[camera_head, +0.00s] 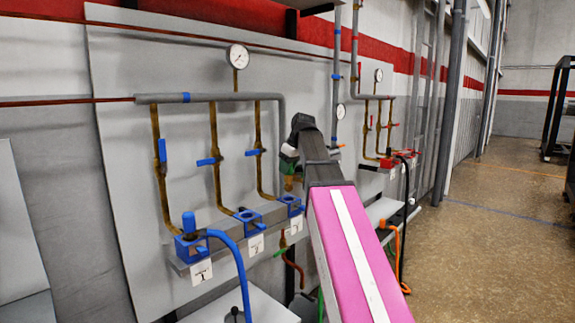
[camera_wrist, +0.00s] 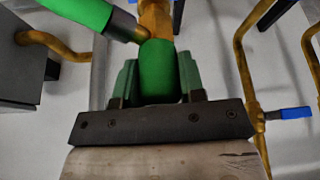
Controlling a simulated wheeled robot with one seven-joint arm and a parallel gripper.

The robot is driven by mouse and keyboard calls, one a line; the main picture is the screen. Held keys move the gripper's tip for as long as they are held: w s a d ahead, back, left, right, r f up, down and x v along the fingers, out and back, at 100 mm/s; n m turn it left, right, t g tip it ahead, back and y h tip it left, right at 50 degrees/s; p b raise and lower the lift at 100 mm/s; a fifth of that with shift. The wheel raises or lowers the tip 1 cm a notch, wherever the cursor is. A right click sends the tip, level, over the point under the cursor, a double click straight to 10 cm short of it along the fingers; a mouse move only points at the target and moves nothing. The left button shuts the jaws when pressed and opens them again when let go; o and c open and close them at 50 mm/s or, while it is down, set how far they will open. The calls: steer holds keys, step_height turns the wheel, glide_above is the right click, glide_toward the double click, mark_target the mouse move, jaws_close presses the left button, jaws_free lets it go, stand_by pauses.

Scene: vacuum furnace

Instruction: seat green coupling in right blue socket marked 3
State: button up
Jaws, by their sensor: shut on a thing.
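My gripper (camera_head: 288,165) is shut on the green coupling, and its black wrist hangs over the right end of the blue row. In the wrist view the green coupling (camera_wrist: 158,70) sits between the green jaws (camera_wrist: 188,76). A brass end (camera_wrist: 156,18) extends beyond it, with a dark sleeve and green hose (camera_wrist: 82,10) meeting it from the left. In the head view the right blue socket (camera_head: 291,205) is just below the gripper, with a white tag (camera_head: 295,225) on its front. The coupling appears above the socket; whether they touch cannot be told.
Left blue socket (camera_head: 190,248) holds a blue plug with a blue hose (camera_head: 238,270). Middle blue socket (camera_head: 248,220) looks empty. Brass pipes with blue valve handles (camera_head: 208,162) stand behind. Red sockets (camera_head: 388,162) and an orange hose (camera_head: 398,250) are to the right.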

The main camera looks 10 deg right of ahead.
mark_target(288, 185)
steer(key=shift+f, duration=3.55)
steer(key=shift+f, duration=0.3)
steer(key=o, duration=1.1)
steer(key=shift+o, duration=0.2)
steer(key=v, duration=1)
steer(key=shift+s+d+r, duration=0.1)
steer(key=shift+s+r, duration=0.05)
steer(key=shift+r, duration=0.2)
steer(key=shift+s, duration=0.1)
